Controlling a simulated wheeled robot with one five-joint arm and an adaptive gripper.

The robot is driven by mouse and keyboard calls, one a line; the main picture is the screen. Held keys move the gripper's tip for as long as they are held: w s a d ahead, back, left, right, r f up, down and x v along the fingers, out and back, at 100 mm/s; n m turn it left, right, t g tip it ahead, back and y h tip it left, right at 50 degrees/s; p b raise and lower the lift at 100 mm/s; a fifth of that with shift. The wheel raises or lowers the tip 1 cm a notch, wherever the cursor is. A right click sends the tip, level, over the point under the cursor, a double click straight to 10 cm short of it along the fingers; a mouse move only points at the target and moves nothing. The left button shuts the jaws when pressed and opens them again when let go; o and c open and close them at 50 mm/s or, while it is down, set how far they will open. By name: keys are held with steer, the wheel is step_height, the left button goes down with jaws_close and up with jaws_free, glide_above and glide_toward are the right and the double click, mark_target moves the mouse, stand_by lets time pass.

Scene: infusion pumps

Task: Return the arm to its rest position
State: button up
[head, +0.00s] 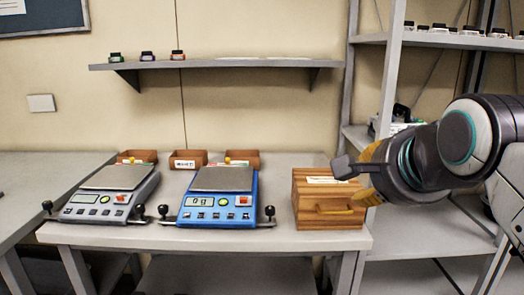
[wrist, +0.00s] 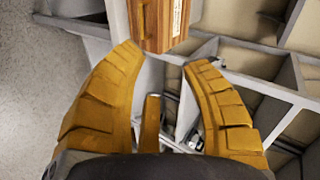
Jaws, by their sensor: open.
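My gripper (head: 358,178), with yellow pads, is at the right of the head view. It appears in front of the right side of the wooden box and overlaps it there. In the wrist view my gripper (wrist: 166,57) is open, with its yellow fingers spread and nothing held between them. My arm comes in from the right edge of the head view, raised at about the height of the box top. The wooden box (head: 318,211), with a brass handle and a label, stands at the table's right end. Part of the box (wrist: 153,20) shows beyond the fingertips.
A grey device (head: 104,196) and a blue device (head: 214,206) with flat top plates stand on the table (head: 146,236). Small brown bins (head: 188,160) are behind them. A wall shelf (head: 220,64) holds small items. A metal rack (head: 390,80) stands behind my arm at right.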

steer(key=s+f+n+g+p, duration=0.3)
steer(key=s+n+p, duration=0.4)
steer(key=p, duration=0.3)
steer(key=s+f+n+g+p, duration=0.3)
steer(key=s+n+g+p, duration=0.1)
steer(key=s+n+p, duration=0.3)
steer(key=s+p, duration=0.2)
steer(key=p, duration=0.2)
steer(key=shift+f+n, duration=0.15)
steer(key=shift+n, duration=0.25)
steer(key=shift+s+a, duration=0.1)
